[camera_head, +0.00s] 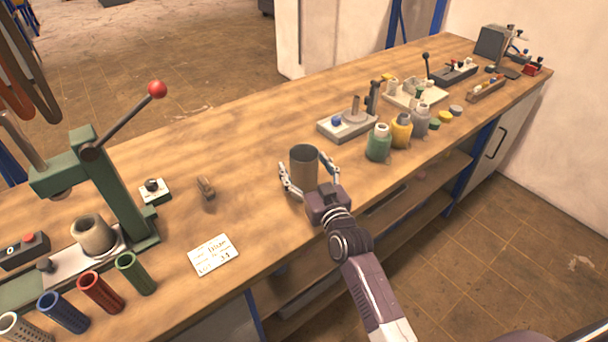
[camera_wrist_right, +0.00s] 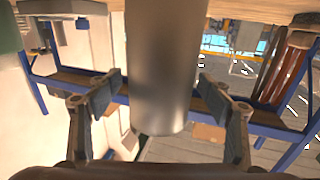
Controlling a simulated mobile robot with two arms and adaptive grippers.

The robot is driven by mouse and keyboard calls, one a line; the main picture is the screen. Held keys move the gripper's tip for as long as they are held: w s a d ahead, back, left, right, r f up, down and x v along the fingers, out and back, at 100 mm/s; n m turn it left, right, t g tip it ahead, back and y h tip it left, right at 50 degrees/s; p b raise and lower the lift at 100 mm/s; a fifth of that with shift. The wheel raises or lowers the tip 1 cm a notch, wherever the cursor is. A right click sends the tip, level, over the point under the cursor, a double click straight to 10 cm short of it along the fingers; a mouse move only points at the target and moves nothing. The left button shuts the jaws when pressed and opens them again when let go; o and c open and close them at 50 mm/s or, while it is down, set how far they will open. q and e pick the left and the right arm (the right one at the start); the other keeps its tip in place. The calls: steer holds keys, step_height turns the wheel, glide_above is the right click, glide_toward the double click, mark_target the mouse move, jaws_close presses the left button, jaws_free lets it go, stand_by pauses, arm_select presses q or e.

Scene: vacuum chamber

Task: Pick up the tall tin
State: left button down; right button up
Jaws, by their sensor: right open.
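The tall tin (camera_head: 304,171) is a plain grey metal cylinder standing upright on the wooden bench near its front edge. My right gripper (camera_head: 309,173) is open, with one finger on each side of the tin. In the right wrist view the tin (camera_wrist_right: 161,75) fills the middle, between the two open fingers of my right gripper (camera_wrist_right: 160,100). Gaps show between the tin and both fingertips there. The tin's lower part is partly hidden by my gripper in the head view. My left gripper is in neither view.
A green press (camera_head: 110,185) with a red-knobbed lever stands at the left. A green jar (camera_head: 378,142), yellow jar (camera_head: 401,131) and fixtures stand to the right. The bench (camera_head: 240,150) behind the tin is clear.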

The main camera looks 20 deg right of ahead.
steer(key=c, duration=0.9)
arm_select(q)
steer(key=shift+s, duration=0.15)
arm_select(e)
steer(key=c, duration=0.5)
steer(key=shift+o, duration=0.2)
steer(key=shift+r, duration=0.15)
